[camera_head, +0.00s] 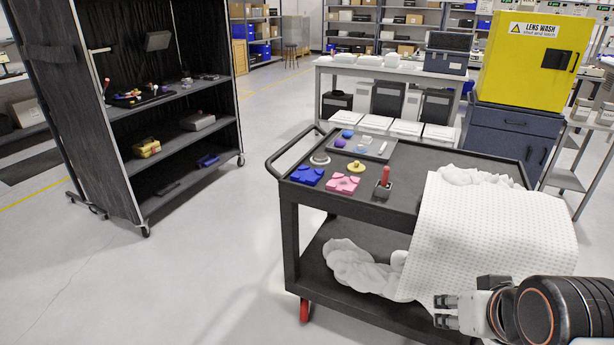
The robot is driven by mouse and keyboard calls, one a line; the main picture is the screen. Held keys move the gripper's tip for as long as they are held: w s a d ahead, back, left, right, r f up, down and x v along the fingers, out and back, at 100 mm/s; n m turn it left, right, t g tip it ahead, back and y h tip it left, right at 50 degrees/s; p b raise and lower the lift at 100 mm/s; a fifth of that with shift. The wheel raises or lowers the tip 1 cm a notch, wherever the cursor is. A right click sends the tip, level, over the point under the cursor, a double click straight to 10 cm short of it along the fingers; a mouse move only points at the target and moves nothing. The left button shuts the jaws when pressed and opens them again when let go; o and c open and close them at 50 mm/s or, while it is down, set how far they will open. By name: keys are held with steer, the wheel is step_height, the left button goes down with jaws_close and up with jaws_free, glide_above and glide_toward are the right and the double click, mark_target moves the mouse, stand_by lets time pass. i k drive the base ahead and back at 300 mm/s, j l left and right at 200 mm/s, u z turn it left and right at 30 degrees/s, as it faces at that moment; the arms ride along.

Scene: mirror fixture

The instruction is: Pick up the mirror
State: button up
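My gripper (446,311) is at the bottom right, in front of the draped end of a black cart (290,190). It is small and seen from the side, so I cannot tell whether its fingers are open or shut. Nothing shows clearly between them. No piece is plainly a mirror. A round grey disc with a pale centre (319,159) lies on the cart top near its left end and may be it. The gripper is well apart from it, to the lower right.
The cart top also holds a blue block (307,176), a pink block (343,184), a yellow knobbed piece (356,167), a red-handled tool (383,183) and a tray (372,155) of small parts. White cloth (490,225) covers its right end. A shelf rack (165,95) stands left; floor between is clear.

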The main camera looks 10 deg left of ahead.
mark_target(317, 157)
steer(key=i+j+z, duration=0.1)
steer(key=i+j, duration=0.35)
steer(key=i, duration=0.3)
steer(key=i+j, duration=0.55)
steer(key=i, duration=0.15)
steer(key=i+j+z, duration=0.15)
steer(key=i+j, duration=0.35)
steer(key=i, duration=0.2)
